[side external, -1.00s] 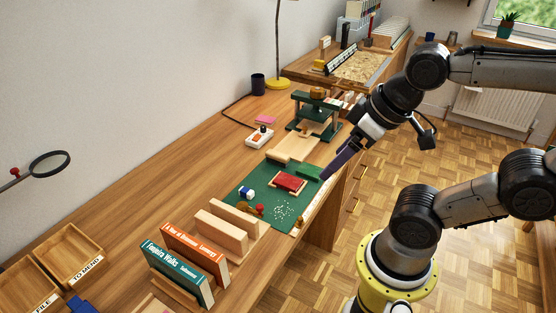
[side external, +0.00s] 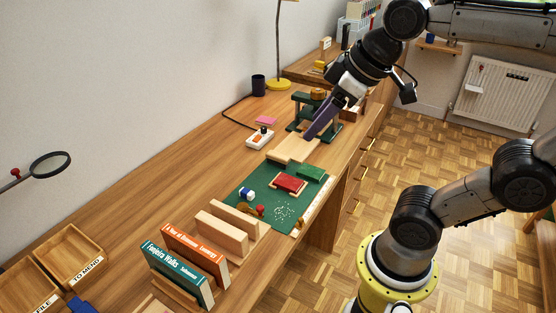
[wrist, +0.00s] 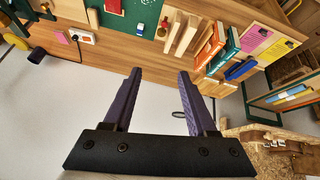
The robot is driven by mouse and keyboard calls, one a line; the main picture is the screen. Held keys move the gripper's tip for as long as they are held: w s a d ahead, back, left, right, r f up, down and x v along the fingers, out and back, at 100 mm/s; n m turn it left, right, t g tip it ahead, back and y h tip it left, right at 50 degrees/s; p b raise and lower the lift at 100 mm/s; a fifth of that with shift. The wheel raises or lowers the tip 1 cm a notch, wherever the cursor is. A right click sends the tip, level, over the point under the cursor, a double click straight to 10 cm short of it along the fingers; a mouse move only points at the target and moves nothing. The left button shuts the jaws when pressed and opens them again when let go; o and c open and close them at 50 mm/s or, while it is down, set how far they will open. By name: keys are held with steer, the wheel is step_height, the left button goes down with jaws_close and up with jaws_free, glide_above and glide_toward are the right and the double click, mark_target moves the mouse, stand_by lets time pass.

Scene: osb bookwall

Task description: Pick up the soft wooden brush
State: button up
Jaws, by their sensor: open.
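I cannot make out the soft wooden brush for certain in either view. A small red and wooden item (side external: 257,210) lies on the green mat (side external: 268,212) beside the white crumbs; it is too small to tell what it is. My gripper (side external: 308,138) is open and empty, its purple fingers in front of the green press in the side view. In the wrist view my gripper (wrist: 159,72) has its two fingers wide apart with nothing between them. The red and wooden item also shows in the wrist view (wrist: 163,25).
A red book (side external: 290,183) in a wooden holder and a green block (side external: 311,173) sit on the mat. The green press (side external: 300,108) stands behind. Wooden blocks (side external: 226,227) and upright books (side external: 180,268) are nearer. The desk is open along the wall.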

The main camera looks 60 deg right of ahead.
steer(key=w+d+r+g, duration=0.1)
steer(key=w+d, duration=0.2)
steer(key=w, duration=0.4)
steer(key=w+d+r, duration=0.2)
steer(key=w, duration=0.4)
steer(key=m+g, duration=0.2)
steer(key=g, duration=0.3)
glide_above(278, 155)
step_height(278, 155, down, 25)
steer(key=f, duration=0.7)
steer(key=shift+w, duration=0.35)
steer(key=shift+s+d+f, duration=0.1)
steer(key=shift+s+f, duration=0.05)
steer(key=shift+f, duration=1.4)
steer(key=shift+s+f, duration=0.15)
steer(key=shift+f, duration=1.4)
jaws_close()
